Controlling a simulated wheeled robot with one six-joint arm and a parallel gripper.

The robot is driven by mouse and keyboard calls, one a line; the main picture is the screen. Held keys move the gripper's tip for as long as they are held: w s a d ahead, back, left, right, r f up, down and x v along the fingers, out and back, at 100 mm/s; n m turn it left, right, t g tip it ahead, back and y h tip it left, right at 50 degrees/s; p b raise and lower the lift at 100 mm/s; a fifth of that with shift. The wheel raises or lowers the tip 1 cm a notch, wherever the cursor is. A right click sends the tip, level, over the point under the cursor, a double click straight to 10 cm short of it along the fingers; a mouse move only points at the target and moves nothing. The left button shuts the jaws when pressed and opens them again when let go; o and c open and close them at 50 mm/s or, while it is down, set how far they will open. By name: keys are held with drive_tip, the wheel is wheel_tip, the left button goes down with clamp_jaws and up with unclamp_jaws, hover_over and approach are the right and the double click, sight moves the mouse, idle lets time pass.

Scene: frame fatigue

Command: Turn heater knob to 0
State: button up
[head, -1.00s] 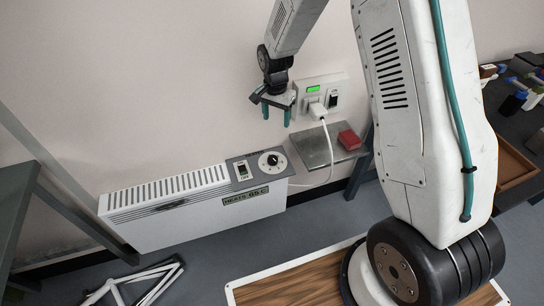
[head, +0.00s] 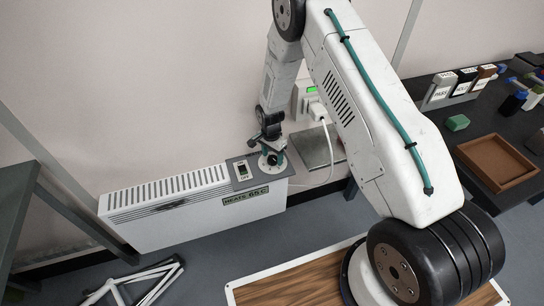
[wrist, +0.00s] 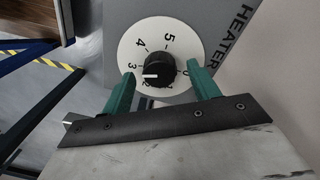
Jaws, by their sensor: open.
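The white heater (head: 160,215) stands against the wall in the head view. Its black knob (wrist: 160,70) sits at the centre of a white dial (wrist: 135,40) numbered 0 to 5. The white pointer mark is on the knob's left side in the wrist view, towards the 2 and 3; the 0 is on the right. My gripper (wrist: 161,72) is open, with one green finger on each side of the knob and gaps between. In the head view my gripper (head: 272,160) is over the heater's end panel and hides most of the dial.
A heater switch marked OFF (head: 243,171) is left of the dial. A wall outlet with a white plug (head: 317,111) and its cord are behind my arm. A grey side shelf (head: 318,146) stands to the right. A dark bench (head: 430,105) holds a wooden tray (head: 497,163).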

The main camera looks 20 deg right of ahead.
drive_tip(key=shift+f, duration=0.3)
drive_tip(key=c, duration=1)
drive_tip(key=shift+o, duration=0.2)
